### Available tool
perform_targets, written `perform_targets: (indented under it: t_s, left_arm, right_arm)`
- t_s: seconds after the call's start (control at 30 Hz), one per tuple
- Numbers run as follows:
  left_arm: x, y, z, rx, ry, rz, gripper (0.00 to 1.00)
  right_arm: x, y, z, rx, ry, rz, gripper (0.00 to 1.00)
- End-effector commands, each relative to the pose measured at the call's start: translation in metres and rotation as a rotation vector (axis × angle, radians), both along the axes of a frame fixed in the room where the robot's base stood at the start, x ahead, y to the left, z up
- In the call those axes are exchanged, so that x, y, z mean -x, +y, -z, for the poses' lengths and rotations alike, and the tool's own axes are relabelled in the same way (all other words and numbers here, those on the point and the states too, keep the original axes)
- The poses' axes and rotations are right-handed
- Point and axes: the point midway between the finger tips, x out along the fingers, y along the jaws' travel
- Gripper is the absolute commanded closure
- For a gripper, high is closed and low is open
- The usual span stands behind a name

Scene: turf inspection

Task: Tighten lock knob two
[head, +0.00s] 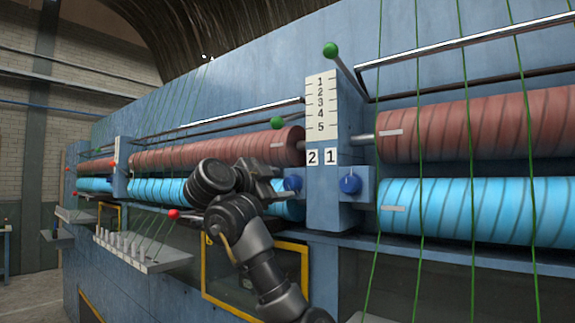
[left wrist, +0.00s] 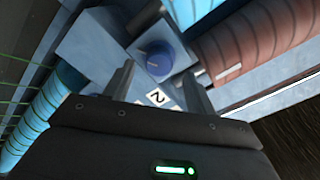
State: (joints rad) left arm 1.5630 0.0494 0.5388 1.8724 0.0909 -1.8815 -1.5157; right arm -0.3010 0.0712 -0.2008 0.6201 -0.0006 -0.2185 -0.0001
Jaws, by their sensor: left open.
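The blue lock knob two (head: 292,183) sits on the left side of the blue column, below the label "2" (head: 312,157). A second blue knob (head: 350,184) is on the column's right, below the label "1" (head: 330,156). My left gripper (head: 272,182) is just left of knob two, its fingers directed toward it. In the left wrist view, knob two (left wrist: 157,58) shows between and just beyond the open fingertips (left wrist: 159,70). I cannot tell whether they touch it. Part of knob two is hidden in the head view. My right gripper is out of view.
Red rolls (head: 470,125) and blue rolls (head: 470,212) flank the column, with green strands in front. A numbered scale plate (head: 321,105) and a green-ended lever (head: 331,50) stand above. A red-ended lever (head: 173,214) and a yellow frame (head: 255,312) are near my arm.

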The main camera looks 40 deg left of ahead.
Motion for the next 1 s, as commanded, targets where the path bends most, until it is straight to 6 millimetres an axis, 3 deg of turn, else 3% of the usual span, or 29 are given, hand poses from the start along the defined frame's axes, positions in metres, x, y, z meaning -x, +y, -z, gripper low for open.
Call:
perform_targets:
  t_s: [0.03,0.23,0.63,0.9,1.0]
  left_arm:
    - [-0.009,-0.001,-0.003,0.001,0.004,0.002,0.44]
    - [-0.03,0.0,-0.001,0.001,0.002,0.002,0.44]
    - [-0.035,0.001,0.001,0.0,-0.001,-0.001,0.45]
    - [-0.035,0.001,0.001,0.0,-0.001,-0.001,0.81]
    - [-0.035,-0.002,0.001,0.0,-0.001,-0.001,0.89]
  right_arm:
    - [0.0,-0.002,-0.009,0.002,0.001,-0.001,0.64]
    - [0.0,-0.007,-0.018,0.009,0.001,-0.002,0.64]
    - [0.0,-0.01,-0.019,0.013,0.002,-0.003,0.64]
    - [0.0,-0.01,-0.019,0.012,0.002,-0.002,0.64]
    - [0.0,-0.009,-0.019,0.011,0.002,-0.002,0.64]
